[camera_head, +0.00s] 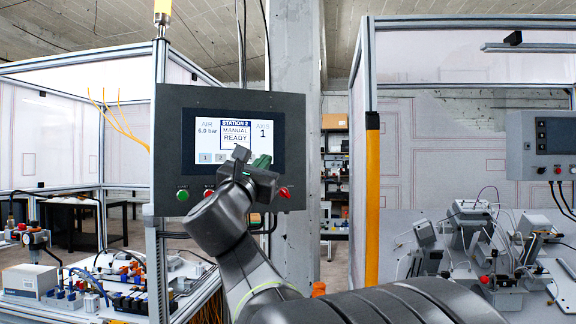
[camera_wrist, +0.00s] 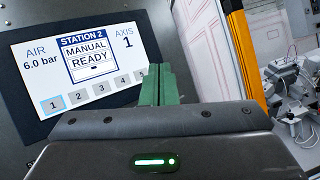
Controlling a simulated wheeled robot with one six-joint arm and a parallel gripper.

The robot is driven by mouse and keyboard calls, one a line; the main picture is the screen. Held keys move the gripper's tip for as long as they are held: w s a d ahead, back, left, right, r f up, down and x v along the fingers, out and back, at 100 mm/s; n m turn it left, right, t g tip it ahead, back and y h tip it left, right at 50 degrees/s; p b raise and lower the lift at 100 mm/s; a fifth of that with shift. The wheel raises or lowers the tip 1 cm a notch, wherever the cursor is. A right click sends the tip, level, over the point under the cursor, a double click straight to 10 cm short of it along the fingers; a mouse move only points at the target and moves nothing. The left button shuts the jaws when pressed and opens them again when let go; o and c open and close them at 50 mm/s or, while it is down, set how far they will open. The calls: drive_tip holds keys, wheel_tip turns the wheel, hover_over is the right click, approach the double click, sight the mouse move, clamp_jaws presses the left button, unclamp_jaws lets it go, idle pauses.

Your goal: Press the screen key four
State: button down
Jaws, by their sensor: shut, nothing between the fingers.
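The screen (camera_head: 226,130) on the dark control panel reads STATION 2, MANUAL READY, AIR 6.0 bar, AXIS 1. It also shows tilted in the wrist view (camera_wrist: 108,54), with a row of grey numbered keys along its bottom. Screen key four (camera_wrist: 122,83) is visible just left of my fingers. In the head view my gripper (camera_head: 262,161) hides the keys right of 2. I cannot tell whether the fingertips touch the screen.
A green button (camera_head: 182,195) and red buttons, one (camera_head: 284,192) right of my gripper, sit below the screen. A bench with several devices (camera_head: 490,240) is at right, another workstation at left.

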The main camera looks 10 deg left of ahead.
sight(250, 161)
drive_tip(key=shift+a+r+n+t+y, duration=0.3)
drive_tip(key=shift+a+r+n, duration=0.1)
drive_tip(key=shift+n, duration=0.1)
drive_tip(key=w+a+p, duration=0.1)
drive_tip(key=w, duration=0.1)
drive_tip(key=w+a, duration=0.1)
drive_tip(key=w, duration=0.1)
drive_tip(key=w+a+p, duration=0.1)
drive_tip(key=w, duration=0.1)
drive_tip(key=shift+w+a+f+p, duration=0.1)
drive_tip(key=shift+w+a+p, duration=0.05)
drive_tip(key=shift+w+p, duration=0.2)
drive_tip(key=shift+w+a, duration=0.3)
drive_tip(key=shift+w, duration=0.3)
drive_tip(key=shift+w, duration=0.1)
idle(1.4)
drive_tip(key=shift+w+a, duration=0.15)
drive_tip(key=shift+w, duration=0.1)
drive_tip(key=shift+w+a, duration=0.15)
drive_tip(key=shift+w, duration=0.1)
idle(0.5)
idle(0.4)
drive_tip(key=shift+s+d+b, duration=0.3)
drive_tip(key=shift+s+b, duration=0.25)
drive_tip(key=shift+s, duration=0.05)
